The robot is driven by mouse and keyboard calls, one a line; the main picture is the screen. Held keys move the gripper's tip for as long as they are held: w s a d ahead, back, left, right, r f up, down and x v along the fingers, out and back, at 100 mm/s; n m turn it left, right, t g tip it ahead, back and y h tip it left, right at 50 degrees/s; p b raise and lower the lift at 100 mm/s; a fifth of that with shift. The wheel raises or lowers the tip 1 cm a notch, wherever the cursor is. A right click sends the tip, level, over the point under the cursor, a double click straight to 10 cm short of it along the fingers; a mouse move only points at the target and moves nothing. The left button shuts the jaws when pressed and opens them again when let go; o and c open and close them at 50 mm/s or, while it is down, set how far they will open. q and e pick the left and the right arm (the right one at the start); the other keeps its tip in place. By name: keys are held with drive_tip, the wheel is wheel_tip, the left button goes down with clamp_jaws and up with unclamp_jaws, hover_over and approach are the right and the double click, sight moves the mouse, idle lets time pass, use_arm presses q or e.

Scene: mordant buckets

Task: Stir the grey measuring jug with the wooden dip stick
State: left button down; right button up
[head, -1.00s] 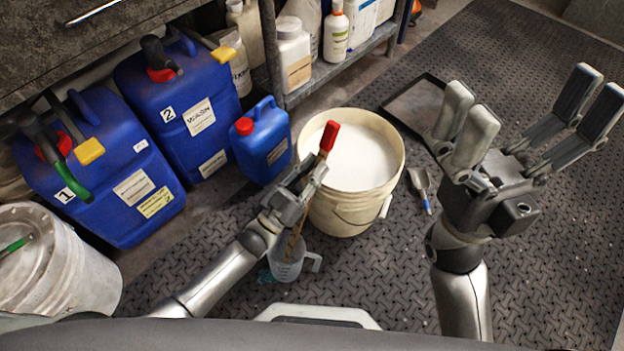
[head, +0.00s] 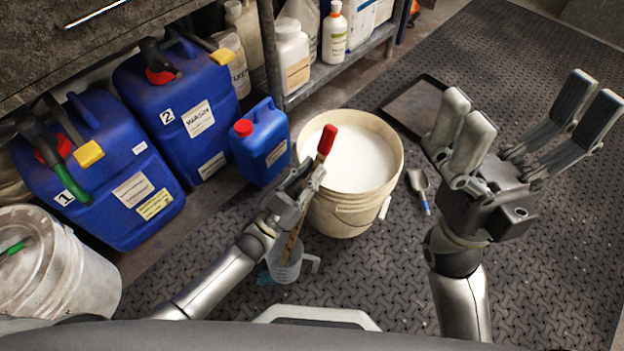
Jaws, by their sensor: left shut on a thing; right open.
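The wooden dip stick (head: 293,240) has a red top end (head: 327,140) and leans a little to the right. My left gripper (head: 311,180) is shut on it partway up, below the red end. The grey measuring jug (head: 286,271) stands on the floor mat below that gripper, its handle to the right. The stick's lower part goes down into the jug's mouth; its tip is hidden by the jug wall. My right gripper (head: 525,130) is open and empty, raised at the right, well away from the jug.
A cream bucket (head: 345,221) of white liquid stands just behind the jug. Blue canisters (head: 110,200) and a small blue can (head: 262,158) stand at the left. A scoop (head: 423,190) and a dark tray (head: 400,125) lie on the mat (head: 390,280).

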use_arm(q)
drive_tip(key=shift+s+a+r, duration=0.1)
drive_tip(key=shift+s+a, duration=0.35)
drive_tip(key=shift+s, duration=0.3)
